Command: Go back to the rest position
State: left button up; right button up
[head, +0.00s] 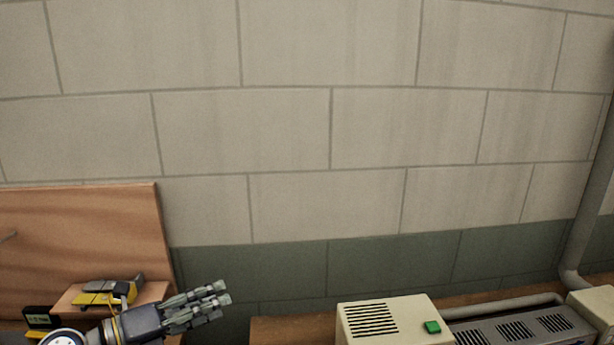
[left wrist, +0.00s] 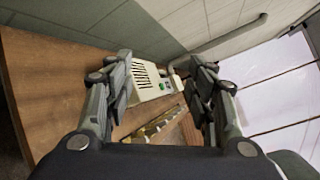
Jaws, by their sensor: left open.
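My left gripper (head: 222,301) shows at the bottom left of the head view, its fingers pointing right. In the left wrist view its two fingers (left wrist: 165,95) stand well apart with nothing between them close by. The gripper is open and empty, and touches nothing that I can see. My right gripper is in neither view.
A cream machine (head: 388,318) with a vent and green button stands at the lower right, beside a grey vented unit (head: 525,328). A yellow and grey tool (head: 108,292) lies at the left near a wooden board (head: 80,230). A wooden bench (left wrist: 50,85) runs below. A block wall (head: 290,130) fills the back.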

pick_arm(q)
jog(key=s+a+f+n+t+y, duration=0.25)
jog(key=a+f+n+y, duration=0.35)
jog(key=n, duration=0.8)
jog(key=s+a+f+n+t+y, duration=0.25)
jog(key=f+n+y, duration=0.25)
jog(key=n+y, duration=0.6)
jog(key=s+d+f+n+g+h, duration=0.2)
jog(key=s+d+f+n+g, duration=0.15)
jog(key=s+f+g, duration=0.6)
jog(key=s+d+f+n+g+h, duration=0.2)
jog(key=s+d+f+n, duration=0.3)
jog(key=s, duration=1)
notch_tip(320, 180, down, 32)
jog(key=s+a+g+b, duration=0.2)
jog(key=b, duration=0.3)
jog(key=s+a+f+b, duration=0.1)
jog(key=s+f+b, duration=0.1)
jog(key=s+f, duration=0.6)
jog(key=s+a+f+m+g+b, duration=0.1)
jog(key=s+a+f+b, duration=0.1)
jog(key=s+f, duration=0.7)
notch_tip(320, 180, down, 4)
jog(key=shift+f+b, duration=0.15)
jog(key=shift+b, duration=0.35)
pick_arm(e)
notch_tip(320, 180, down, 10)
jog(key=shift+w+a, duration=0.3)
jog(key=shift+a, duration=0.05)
